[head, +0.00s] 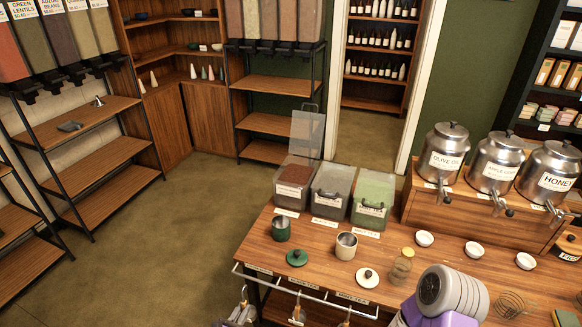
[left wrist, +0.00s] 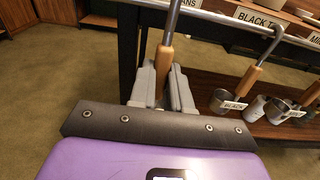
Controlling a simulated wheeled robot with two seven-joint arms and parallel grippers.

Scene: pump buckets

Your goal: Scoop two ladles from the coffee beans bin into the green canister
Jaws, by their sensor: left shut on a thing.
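The coffee beans bin seems to be the leftmost clear bin (head: 293,190), with brown contents and its lid raised; its label is too small to read. The green canister (head: 281,229) stands uncovered in front of it, its green lid (head: 297,257) on the counter. My left gripper (head: 241,314) is low at the counter's front left, below the rail. In the left wrist view its fingers (left wrist: 163,88) are shut on the wooden handle of a ladle (left wrist: 165,58). The ladle's shaft runs up by the rail; its cup is hidden. My right gripper is out of view.
Two other ladles (left wrist: 240,84) hang from the front rail (head: 300,292), right of my left gripper. A cream canister (head: 346,246), its lid (head: 368,278), a glass jar (head: 402,266) and white bowls (head: 425,239) stand on the counter. The floor left of the counter is clear.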

